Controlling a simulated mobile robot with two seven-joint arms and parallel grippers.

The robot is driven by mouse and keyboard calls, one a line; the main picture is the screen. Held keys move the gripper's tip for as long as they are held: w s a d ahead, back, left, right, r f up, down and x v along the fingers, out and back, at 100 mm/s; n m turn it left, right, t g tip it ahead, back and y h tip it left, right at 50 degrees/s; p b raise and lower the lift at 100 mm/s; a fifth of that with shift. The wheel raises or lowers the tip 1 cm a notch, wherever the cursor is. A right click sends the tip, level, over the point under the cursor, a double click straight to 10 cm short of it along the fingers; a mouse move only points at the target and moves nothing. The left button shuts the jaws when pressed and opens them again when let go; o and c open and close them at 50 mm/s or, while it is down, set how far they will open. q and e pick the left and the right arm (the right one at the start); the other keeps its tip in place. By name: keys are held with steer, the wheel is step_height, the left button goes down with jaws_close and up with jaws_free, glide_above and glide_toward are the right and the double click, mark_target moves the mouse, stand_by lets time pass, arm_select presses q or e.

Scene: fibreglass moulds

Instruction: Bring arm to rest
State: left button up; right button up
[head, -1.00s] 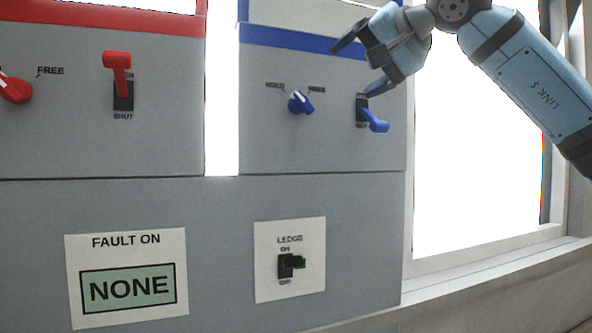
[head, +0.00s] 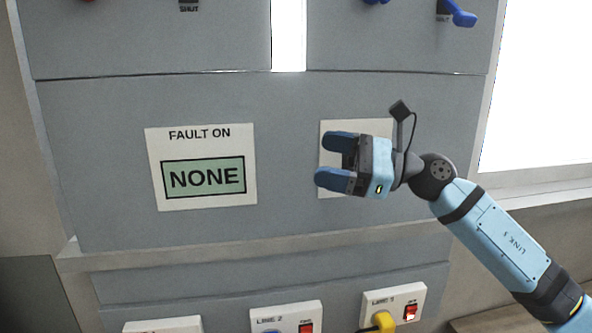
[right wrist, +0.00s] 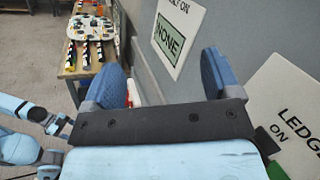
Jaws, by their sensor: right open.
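My right gripper (head: 328,160) is open and empty, its two dark blue fingers apart and pointing left in the head view. It is in front of the white LEDGE plate (head: 326,128) and hides most of it, including its switch. In the right wrist view the gripper (right wrist: 162,75) has nothing between its fingers; the LEDGE plate (right wrist: 290,115) is to its right, with a bit of dark and green at its lower edge.
The fault display (head: 204,177) reads NONE. A blue lever (head: 458,15) is at the top right. A table (right wrist: 64,65) with small items stands beyond.

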steer(key=s+d+f+n+t+h, duration=0.1)
steer(key=d+f+n+t+h, duration=0.3)
steer(key=f+n, duration=0.75)
steer(key=s+d+f+n+t+h, duration=0.1)
steer(key=s+f+n+t+h, duration=0.1)
steer(key=f+n+t, duration=0.65)
steer(key=s+d+f+n+t+h, duration=0.1)
steer(key=d+f+n+t+h, duration=0.15)
steer(key=f+n, duration=1.15)
steer(key=s+d+f+m+g+h, duration=0.3)
steer(key=s+f+m, duration=0.5)
steer(key=s+f, duration=0.4)
steer(key=s+d+f+m+g+h+p, duration=0.1)
steer(key=s+d+f+m+g+h, duration=0.2)
steer(key=s+f+m, duration=0.5)
steer(key=s+f+g+h, duration=0.1)
steer(key=s+f, duration=0.3)
steer(key=shift+d+h, duration=0.15)
steer(key=shift+h, duration=0.2)
steer(key=shift+s+f, duration=0.1)
